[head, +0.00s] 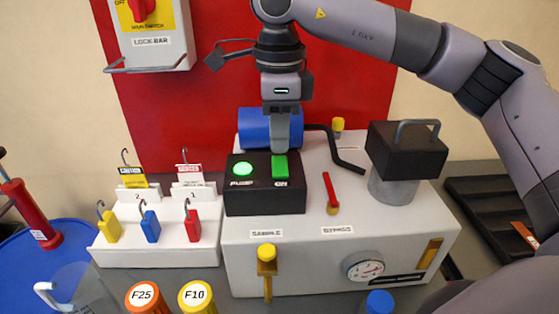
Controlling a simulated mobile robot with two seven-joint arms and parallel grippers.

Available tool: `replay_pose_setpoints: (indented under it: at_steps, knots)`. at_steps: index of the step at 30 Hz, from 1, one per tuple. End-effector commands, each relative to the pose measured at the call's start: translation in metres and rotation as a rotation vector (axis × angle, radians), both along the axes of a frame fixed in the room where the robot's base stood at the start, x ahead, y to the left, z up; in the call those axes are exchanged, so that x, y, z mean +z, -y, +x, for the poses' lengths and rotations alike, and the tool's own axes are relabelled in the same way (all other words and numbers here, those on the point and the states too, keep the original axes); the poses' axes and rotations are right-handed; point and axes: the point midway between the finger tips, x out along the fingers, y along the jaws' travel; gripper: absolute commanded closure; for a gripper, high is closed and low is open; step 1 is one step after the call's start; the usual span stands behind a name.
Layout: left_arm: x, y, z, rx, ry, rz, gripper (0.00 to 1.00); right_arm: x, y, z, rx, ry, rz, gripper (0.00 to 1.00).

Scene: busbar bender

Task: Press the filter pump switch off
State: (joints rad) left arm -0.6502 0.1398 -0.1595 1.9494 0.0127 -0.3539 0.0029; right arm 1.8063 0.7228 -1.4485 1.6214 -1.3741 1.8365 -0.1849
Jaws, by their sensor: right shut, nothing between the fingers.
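The filter pump switch is a green rocker (280,167) on a black box marked PUMP (264,199), with "ON" printed below it. A round green lamp (242,169) is lit to the left of the rocker. My right gripper (282,150) points down with its fingers shut and empty. Its tips are at the rocker's upper edge in the head view; I cannot tell whether they touch it. My left gripper is not in view.
The box sits on a grey unit (340,250) with a red bypass lever (330,194), a yellow sample valve (267,257) and a gauge (363,266). A padlock rack (160,240) is at left, a black-topped canister (406,150) at right.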

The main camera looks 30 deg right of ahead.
Motion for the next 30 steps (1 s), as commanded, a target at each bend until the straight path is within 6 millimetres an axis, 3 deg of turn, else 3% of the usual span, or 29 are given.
replay_pose_setpoints:
  at_steps: [30]
  knots:
    - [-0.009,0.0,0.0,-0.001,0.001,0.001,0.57,-0.012,0.0,0.0,0.0,0.0,0.0,1.0]
